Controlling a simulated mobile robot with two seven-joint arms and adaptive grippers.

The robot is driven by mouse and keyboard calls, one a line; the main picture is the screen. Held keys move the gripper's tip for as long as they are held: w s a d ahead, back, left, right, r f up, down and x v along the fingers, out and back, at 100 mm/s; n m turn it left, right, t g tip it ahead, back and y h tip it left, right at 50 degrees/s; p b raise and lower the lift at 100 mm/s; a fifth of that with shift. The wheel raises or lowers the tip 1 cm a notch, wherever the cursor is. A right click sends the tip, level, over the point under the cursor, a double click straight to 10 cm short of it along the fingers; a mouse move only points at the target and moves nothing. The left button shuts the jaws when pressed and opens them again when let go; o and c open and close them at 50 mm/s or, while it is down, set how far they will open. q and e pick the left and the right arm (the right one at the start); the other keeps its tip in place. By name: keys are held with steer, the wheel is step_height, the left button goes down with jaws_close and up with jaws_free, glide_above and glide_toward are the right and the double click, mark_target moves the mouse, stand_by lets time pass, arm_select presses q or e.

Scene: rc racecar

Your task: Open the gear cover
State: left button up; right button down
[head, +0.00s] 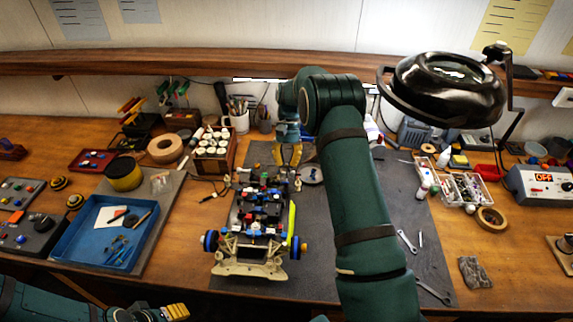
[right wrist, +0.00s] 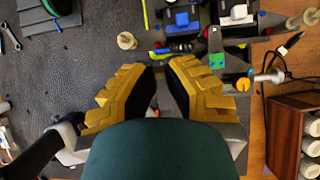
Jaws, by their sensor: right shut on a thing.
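The RC car (head: 250,228) stands on the dark mat in the middle of the bench, its cream bumper towards me and its top parts uncovered. My right gripper (head: 289,157) reaches down at the far end of the car. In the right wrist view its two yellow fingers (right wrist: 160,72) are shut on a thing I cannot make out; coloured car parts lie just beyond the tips. I cannot pick out the gear cover with certainty. My left gripper (head: 172,313) is low at the left front edge, away from the car; I cannot tell its opening.
A blue tray (head: 68,247) with small tools and a yellow tin (head: 124,175) are left. A crate of white-topped jars (head: 213,162) stands behind the car. Wrenches (head: 406,242) lie right. A black lamp (head: 448,88) overhangs the right side.

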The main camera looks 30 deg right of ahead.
steer(key=shift+w+d+g, duration=0.1)
steer(key=shift+g, duration=0.2)
stand_by(0.4)
steer(key=c, duration=0.9)
jaws_free()
steer(key=shift+c, duration=0.2)
steer(key=shift+r, duration=0.1)
steer(key=v, duration=0.7)
steer(key=shift+d+r, duration=0.15)
steer(key=shift+w, duration=0.15)
